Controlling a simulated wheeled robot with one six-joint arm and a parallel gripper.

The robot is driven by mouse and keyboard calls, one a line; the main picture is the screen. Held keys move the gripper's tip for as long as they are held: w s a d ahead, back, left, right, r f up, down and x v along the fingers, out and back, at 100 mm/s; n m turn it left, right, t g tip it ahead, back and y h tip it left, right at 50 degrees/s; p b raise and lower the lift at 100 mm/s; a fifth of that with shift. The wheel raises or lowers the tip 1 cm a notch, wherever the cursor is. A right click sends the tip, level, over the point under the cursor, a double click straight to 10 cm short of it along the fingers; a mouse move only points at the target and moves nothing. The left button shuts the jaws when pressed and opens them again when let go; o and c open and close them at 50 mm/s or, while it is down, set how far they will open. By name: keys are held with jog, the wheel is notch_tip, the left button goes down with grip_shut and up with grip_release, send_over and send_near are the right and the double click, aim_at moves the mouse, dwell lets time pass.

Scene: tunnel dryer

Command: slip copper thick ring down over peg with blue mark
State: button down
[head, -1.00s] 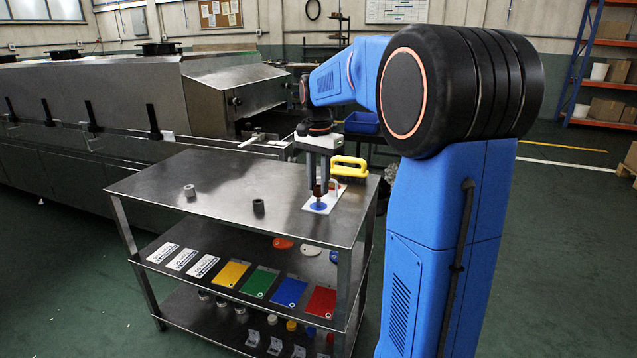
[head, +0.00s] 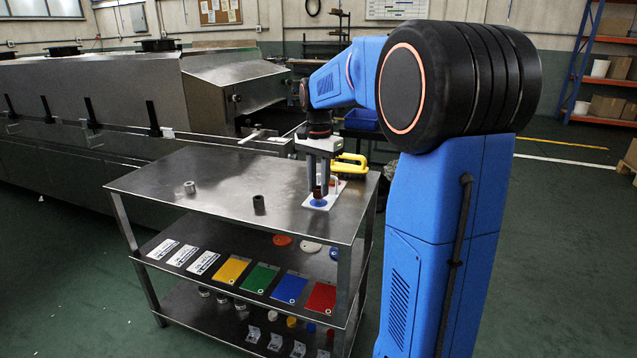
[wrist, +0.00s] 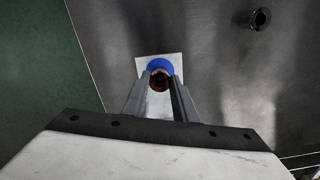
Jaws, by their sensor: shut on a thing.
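My gripper (head: 319,188) is shut on the copper thick ring (head: 317,192), which shows as a dark brown piece between the fingers. In the wrist view the ring (wrist: 160,79) sits between the fingertips, over the blue mark (wrist: 159,65). The blue mark (head: 318,203) is a round patch on a white plate (head: 334,193) at the right end of the table top. The peg with the blue mark is hidden by the ring and fingers. I cannot tell whether the ring is around the peg. A second, pale peg (head: 335,182) stands behind on the same plate.
A light grey ring (head: 190,187) and a dark grey ring (head: 259,203) stand on the steel table top (head: 225,190). The table's left and middle are mostly clear.

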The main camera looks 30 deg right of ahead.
jog(key=shift+f, duration=0.95)
jog(key=c, duration=1.4)
grip_release()
jog(key=shift+o, duration=0.2)
notch_tip(320, 180, up, 17)
jog(key=shift+r, duration=0.15)
jog(key=s+a+f+n+t, duration=0.1)
jog(key=s+a+f+n, duration=0.3)
jog(key=s, duration=0.4)
jog(key=s+a+f+n+t, duration=0.1)
jog(key=s+a+f+n, duration=0.2)
jog(key=s+a, duration=0.35)
jog(key=s+a+f+n+t, duration=0.1)
jog(key=s+a+f+n, duration=0.1)
jog(key=s+f, duration=0.5)
jog(key=s+a+f+n+t, duration=0.1)
jog(key=s+a+f+n, duration=0.2)
jog(key=s+f, duration=0.5)
jog(key=shift+s+f+n+t, duration=0.2)
jog(key=shift+s+n+t, duration=0.2)
jog(key=shift+n, duration=0.4)
